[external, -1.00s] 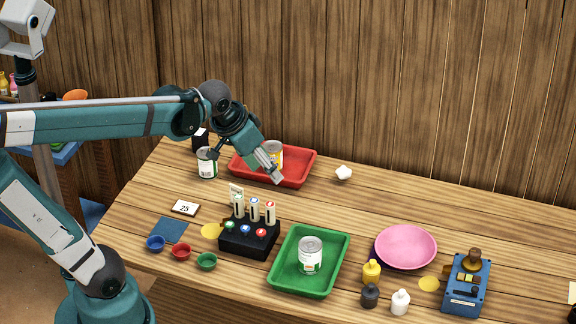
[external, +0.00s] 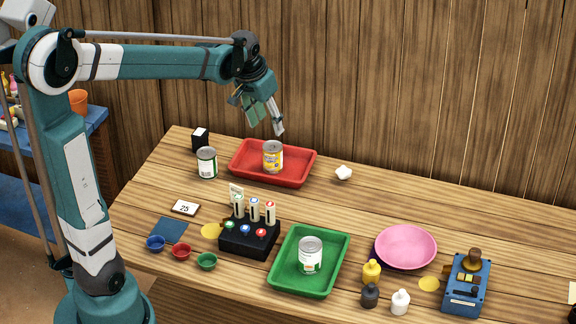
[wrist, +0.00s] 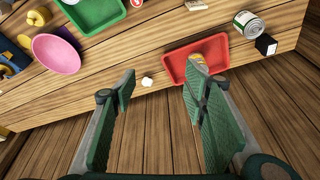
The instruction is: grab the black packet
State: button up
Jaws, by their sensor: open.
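The black packet (external: 200,140), a small dark block with a white face, stands at the back left of the table, behind a white-and-green can (external: 207,163). In the wrist view the packet (wrist: 266,45) is at the upper right, beside that can (wrist: 248,24). My gripper (external: 279,131) is raised above the red tray, to the right of the packet and apart from it. Its two green fingers are spread, with nothing between them in the wrist view (wrist: 160,78).
A red tray (external: 303,166) holding a yellow can (external: 273,157) lies right of the packet. A white lump (external: 343,173) sits right of the tray. A black rack (external: 249,241), a green tray (external: 342,249) and a pink plate (external: 406,246) are nearer the front. A wooden wall stands behind.

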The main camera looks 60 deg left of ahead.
jog(key=w+a+f+n+g, duration=0.15)
jog(key=a+f, duration=0.25)
jog(key=a, duration=0.9)
jog(key=n+g+h+p, duration=0.1)
jog(key=n+g+h, duration=0.1)
jog(key=n, duration=0.1)
send_over(199, 132)
jog(key=f, duration=1.8)
jog(key=shift+w+d, duration=0.2)
jog(key=shift+d, duration=0.05)
jog(key=shift+s+a+f, duration=0.15)
jog(key=shift+a, duration=0.1)
jog(key=shift+f, duration=0.1)
jog(key=shift+f, duration=1.2)
jog(key=shift+f, duration=0.1)
